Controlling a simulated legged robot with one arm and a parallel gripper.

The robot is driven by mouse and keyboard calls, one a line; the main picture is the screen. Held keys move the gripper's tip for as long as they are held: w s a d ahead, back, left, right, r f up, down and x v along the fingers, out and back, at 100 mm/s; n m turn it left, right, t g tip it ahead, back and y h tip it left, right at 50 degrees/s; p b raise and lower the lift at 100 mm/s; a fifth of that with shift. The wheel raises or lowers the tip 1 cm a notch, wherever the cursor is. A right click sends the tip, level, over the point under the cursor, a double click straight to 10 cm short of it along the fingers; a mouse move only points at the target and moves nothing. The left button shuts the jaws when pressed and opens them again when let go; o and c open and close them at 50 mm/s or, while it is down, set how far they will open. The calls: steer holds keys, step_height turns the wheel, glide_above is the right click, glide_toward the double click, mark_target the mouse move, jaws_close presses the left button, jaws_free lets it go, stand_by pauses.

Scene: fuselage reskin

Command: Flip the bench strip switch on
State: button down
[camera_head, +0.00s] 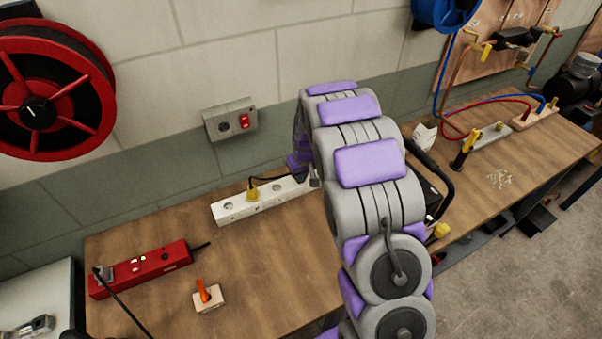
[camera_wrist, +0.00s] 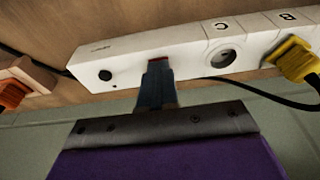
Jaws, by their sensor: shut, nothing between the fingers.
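The white bench strip (camera_head: 235,208) lies along the back of the wooden bench, with its right end hidden behind my arm in the head view. In the wrist view the strip (camera_wrist: 190,58) shows a round black part near its left end, then sockets. A small red piece of the switch (camera_wrist: 158,60) shows right at the tip of my gripper (camera_wrist: 157,72). My gripper is shut and empty, its tip over or against that spot; I cannot tell whether they touch. The switch's position is mostly hidden by the fingers.
A yellow plug (camera_wrist: 297,60) with a black cable sits in the strip, also seen in the head view (camera_head: 252,192). A wall box (camera_head: 230,121) has a red switch. A red unit (camera_head: 140,268) and orange-levered block (camera_head: 208,294) lie at left.

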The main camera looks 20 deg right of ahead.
steer(key=shift+f, duration=0.1)
steer(key=shift+f+t, duration=0.1)
steer(key=shift+t, duration=0.2)
steer(key=shift+d, duration=0.1)
steer(key=shift+w, duration=0.15)
steer(key=shift+w+r, duration=0.4)
steer(key=shift+w, duration=0.15)
steer(key=shift+p, duration=0.3)
steer(key=shift+a+r, duration=0.2)
steer(key=shift+r, duration=0.3)
steer(key=v, duration=0.2)
steer(key=p+v, duration=0.1)
steer(key=v, duration=0.1)
steer(key=shift+w+a+p, duration=0.1)
steer(key=shift+w+p, duration=0.15)
steer(key=shift+p, duration=0.05)
steer(key=s+p+v, duration=0.1)
steer(key=s+v, duration=0.1)
steer(key=v, duration=0.6)
steer(key=shift+d, duration=0.3)
